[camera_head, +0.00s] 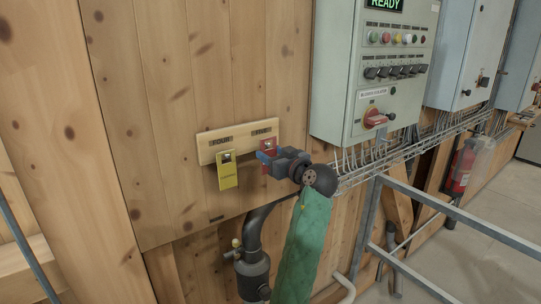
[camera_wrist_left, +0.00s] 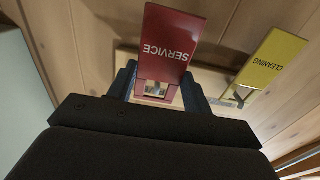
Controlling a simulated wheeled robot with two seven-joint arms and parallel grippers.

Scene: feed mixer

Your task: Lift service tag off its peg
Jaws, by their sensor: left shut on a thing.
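The red service tag (camera_head: 268,146) is at the right end of a small wooden peg board (camera_head: 208,148) on the plank wall. In the left wrist view the service tag (camera_wrist_left: 170,45) shows its white lettering upside down, with a slot at its narrow end and a metallic bit in the slot. My left gripper (camera_head: 267,159) is shut on the service tag; its fingers (camera_wrist_left: 163,92) stand on both sides of the slotted end. The gripper hides part of the tag in the head view. The peg is mostly hidden. My right gripper is in neither view.
A yellow cleaning tag (camera_head: 228,172) hangs from the left peg, close beside my gripper. A grey control box (camera_head: 376,75) with buttons and a red switch is to the right. A black pipe (camera_head: 253,240) runs below the board. A metal railing (camera_head: 400,266) stands at lower right.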

